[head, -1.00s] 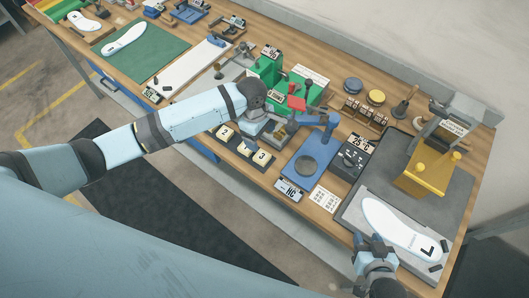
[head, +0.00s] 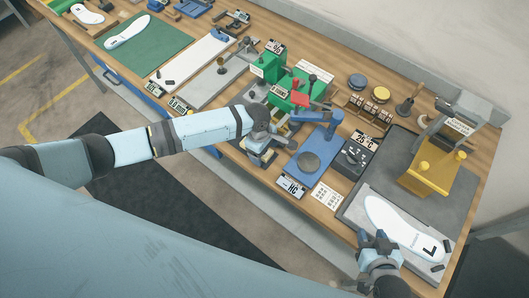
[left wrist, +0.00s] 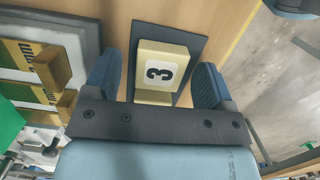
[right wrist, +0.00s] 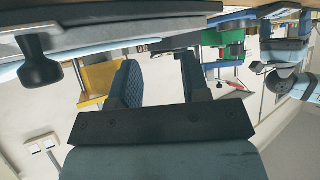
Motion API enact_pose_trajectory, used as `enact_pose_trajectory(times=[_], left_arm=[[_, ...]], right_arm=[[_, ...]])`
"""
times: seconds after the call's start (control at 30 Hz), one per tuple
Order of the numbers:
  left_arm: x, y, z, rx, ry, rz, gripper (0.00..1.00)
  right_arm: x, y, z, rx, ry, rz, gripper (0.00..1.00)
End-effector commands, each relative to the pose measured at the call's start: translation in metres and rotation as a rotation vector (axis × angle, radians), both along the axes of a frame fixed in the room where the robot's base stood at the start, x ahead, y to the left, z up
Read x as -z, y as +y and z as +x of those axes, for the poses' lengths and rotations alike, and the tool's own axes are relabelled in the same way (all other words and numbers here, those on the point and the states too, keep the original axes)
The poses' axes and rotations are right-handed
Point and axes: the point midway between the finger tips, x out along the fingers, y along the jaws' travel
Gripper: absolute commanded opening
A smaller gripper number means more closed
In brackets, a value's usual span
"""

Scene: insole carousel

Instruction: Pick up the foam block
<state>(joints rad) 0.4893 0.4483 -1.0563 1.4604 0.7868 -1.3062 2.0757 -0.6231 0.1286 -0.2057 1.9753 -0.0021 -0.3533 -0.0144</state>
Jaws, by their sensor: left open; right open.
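The foam block (left wrist: 152,72) is a cream block with a white label reading 3, seen in the left wrist view on a dark mat (left wrist: 197,45). My left gripper (left wrist: 156,72) is open, with one blue finger on each side of the block and gaps showing between. In the head view my left gripper (head: 260,150) is over the spot of the numbered blocks and largely hides them. My right gripper (head: 375,240) is open and empty, near the front edge of the grey board with a white insole (head: 395,225).
A blue fixture (head: 308,160) and a dark control box (head: 350,158) stand right of my left gripper. Green machines (head: 272,68) stand behind it. A yellow fixture (head: 435,175) stands at the right. Gold-topped blocks (left wrist: 50,68) lie left in the left wrist view.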

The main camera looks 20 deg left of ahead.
Motion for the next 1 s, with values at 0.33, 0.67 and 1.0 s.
enact_pose_trajectory(times=[0.33, 0.67, 1.0], left_arm=[[-0.001, 0.0, 0.0, 0.0, 0.0, 0.0, 0.25], [-0.002, 0.0, 0.0, 0.0, 0.0, 0.0, 0.24], [-0.038, -0.001, 0.0, 0.001, -0.002, -0.003, 0.24]], right_arm=[[0.001, 0.002, -0.003, 0.001, 0.006, 0.005, 0.43], [0.0, 0.005, -0.002, 0.008, 0.006, 0.014, 0.43], [-0.003, 0.003, 0.001, 0.026, 0.011, 0.024, 0.43]])
